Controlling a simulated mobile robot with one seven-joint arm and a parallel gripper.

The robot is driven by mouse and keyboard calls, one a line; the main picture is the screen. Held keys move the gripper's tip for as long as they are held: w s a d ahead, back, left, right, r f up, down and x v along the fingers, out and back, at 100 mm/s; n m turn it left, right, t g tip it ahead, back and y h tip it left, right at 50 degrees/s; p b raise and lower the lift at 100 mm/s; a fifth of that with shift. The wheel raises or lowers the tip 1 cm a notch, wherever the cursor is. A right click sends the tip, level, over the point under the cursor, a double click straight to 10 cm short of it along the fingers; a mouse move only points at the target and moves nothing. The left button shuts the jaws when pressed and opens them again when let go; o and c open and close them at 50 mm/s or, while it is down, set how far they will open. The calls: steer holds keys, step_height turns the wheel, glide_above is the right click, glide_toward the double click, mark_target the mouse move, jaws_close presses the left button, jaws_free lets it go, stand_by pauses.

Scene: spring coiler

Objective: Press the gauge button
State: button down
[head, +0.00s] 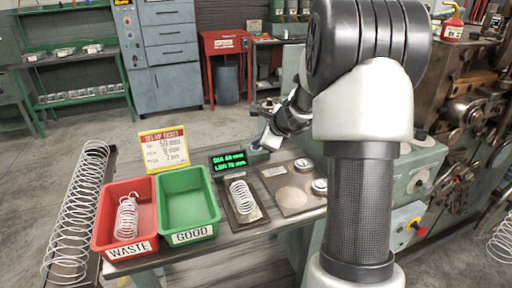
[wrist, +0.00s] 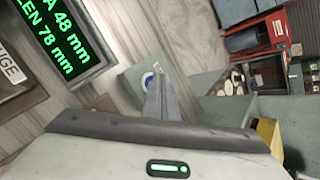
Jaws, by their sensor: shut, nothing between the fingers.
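The gauge's black display (head: 229,161) shows green text reading a diameter of 48 mm and a length of 78 mm; it also shows in the wrist view (wrist: 58,38). A grey-green box (wrist: 133,79) beside it carries a small round blue-and-white button (wrist: 148,78). My gripper (wrist: 160,85) is shut and empty, its fingertips over the box right by the button. Fingers partly cover the button, and I cannot tell whether they touch it. In the head view my gripper (head: 262,145) is at the box, right of the display. A spring (head: 241,196) lies on the gauge plate (head: 253,215).
A red WASTE bin (head: 108,198) holds a spring, and a green GOOD bin (head: 188,204) looks empty. A plate with round pieces (head: 291,200) lies right of the gauge. The coiler machine (head: 470,110) stands at right.

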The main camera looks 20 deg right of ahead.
steer(key=shift+r+p, duration=0.65)
steer(key=shift+r, duration=0.1)
step_height(320, 180, up, 5)
steer(key=p, duration=0.4)
stand_by(0.7)
